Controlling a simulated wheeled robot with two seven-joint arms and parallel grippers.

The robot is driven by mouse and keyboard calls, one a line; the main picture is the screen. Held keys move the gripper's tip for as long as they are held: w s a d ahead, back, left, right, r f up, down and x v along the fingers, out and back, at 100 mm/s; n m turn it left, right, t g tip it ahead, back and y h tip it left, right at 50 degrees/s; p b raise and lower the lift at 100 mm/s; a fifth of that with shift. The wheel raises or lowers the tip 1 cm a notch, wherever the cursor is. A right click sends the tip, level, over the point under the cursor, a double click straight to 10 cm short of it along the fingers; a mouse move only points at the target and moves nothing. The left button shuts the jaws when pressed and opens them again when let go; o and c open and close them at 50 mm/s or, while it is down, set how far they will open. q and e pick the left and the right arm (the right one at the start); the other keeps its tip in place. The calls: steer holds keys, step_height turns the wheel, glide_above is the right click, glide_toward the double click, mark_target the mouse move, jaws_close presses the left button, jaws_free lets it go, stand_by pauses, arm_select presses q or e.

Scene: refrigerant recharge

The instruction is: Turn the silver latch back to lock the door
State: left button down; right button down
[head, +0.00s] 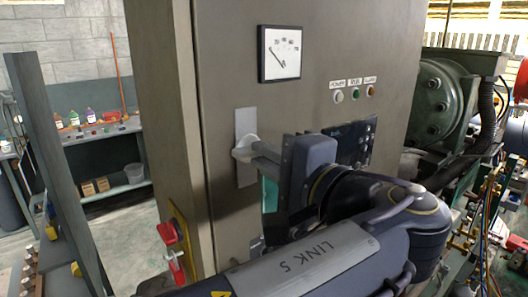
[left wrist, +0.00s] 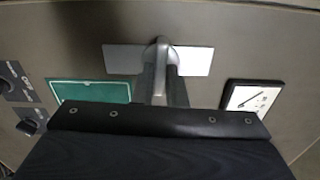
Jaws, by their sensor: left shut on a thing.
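The silver latch (head: 246,148) sits on a pale plate (head: 245,122) on the grey cabinet door (head: 225,60). My left gripper (head: 262,156) reaches it from the right in the head view, its fingers shut on the latch handle. In the left wrist view the latch (left wrist: 159,52) shows at the top centre, with the gripper fingers (left wrist: 165,85) around its handle; the fingers hide most of the handle. The door looks flush with the cabinet. My right gripper is in neither view.
A gauge (head: 280,53) and indicator lamps (head: 355,92) are on the door above my arm. A dark control panel (head: 358,140) is partly behind the gripper. A red switch handle (head: 170,235) projects at the cabinet's left side. Green machinery (head: 437,95) stands at right.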

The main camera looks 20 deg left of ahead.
arm_select(q)
steer(key=m+p, duration=0.2)
steer(key=m, duration=0.2)
stand_by(0.4)
steer(key=m, duration=0.4)
stand_by(0.4)
steer(key=m, duration=0.5)
